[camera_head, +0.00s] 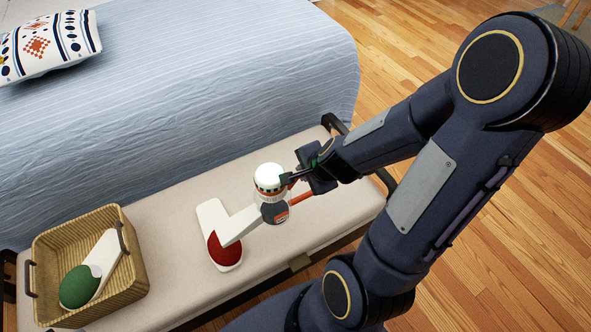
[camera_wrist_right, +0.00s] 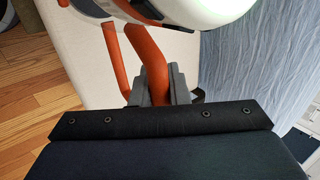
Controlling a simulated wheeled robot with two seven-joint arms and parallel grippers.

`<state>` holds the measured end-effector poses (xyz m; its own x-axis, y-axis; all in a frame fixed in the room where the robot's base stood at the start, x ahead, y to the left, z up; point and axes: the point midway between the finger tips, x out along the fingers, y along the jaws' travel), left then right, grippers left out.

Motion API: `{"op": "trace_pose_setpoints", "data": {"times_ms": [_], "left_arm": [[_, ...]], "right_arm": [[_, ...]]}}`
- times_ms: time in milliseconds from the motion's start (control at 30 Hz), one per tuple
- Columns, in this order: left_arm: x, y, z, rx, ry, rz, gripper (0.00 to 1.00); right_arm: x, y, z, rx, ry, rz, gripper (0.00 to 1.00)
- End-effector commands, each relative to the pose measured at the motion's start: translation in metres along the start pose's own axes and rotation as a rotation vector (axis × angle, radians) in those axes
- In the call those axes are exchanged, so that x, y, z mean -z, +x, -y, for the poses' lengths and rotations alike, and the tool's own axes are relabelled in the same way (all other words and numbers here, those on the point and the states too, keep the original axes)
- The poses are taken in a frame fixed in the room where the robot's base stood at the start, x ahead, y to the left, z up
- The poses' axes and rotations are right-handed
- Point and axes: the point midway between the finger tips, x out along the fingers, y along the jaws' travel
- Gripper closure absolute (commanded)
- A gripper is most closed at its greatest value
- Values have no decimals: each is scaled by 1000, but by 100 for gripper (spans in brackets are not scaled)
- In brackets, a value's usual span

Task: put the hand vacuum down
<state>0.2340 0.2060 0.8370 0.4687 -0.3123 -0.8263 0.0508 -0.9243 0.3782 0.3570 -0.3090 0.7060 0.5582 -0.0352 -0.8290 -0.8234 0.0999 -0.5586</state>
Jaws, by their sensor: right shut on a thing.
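The hand vacuum (camera_head: 272,212) has a white domed end, a clear and dark middle, a white nozzle and an orange handle. My right gripper (camera_head: 296,181) is shut on its handle. In the right wrist view the two grey fingers (camera_wrist_right: 158,92) close around the orange handle (camera_wrist_right: 148,50), with the white body (camera_wrist_right: 195,10) above it. The vacuum is over the cushioned bench (camera_head: 172,285), its nozzle pointing lower left. I cannot tell whether it touches the bench. My left gripper is not in view.
A wicker basket (camera_head: 128,285) at the bench's left holds a green and white item (camera_head: 80,287). The bed (camera_head: 200,80) stands behind. Bare bench shows right of the vacuum.

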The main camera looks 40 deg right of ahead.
Motion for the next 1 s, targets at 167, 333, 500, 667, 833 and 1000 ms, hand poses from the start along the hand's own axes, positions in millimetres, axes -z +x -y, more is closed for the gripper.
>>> {"op": "trace_pose_setpoints", "data": {"times_ms": [167,333,500,667,833,1000], "left_arm": [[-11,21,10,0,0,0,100],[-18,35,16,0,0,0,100],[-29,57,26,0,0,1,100],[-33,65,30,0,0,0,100],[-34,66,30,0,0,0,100],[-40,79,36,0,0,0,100]], "right_arm": [[30,32,8,2,6,-6,100],[60,59,20,1,5,-5,100],[81,94,18,1,4,-3,100],[93,111,19,1,2,-1,100],[97,117,19,1,1,-1,100],[103,136,12,0,3,0,100]]}}
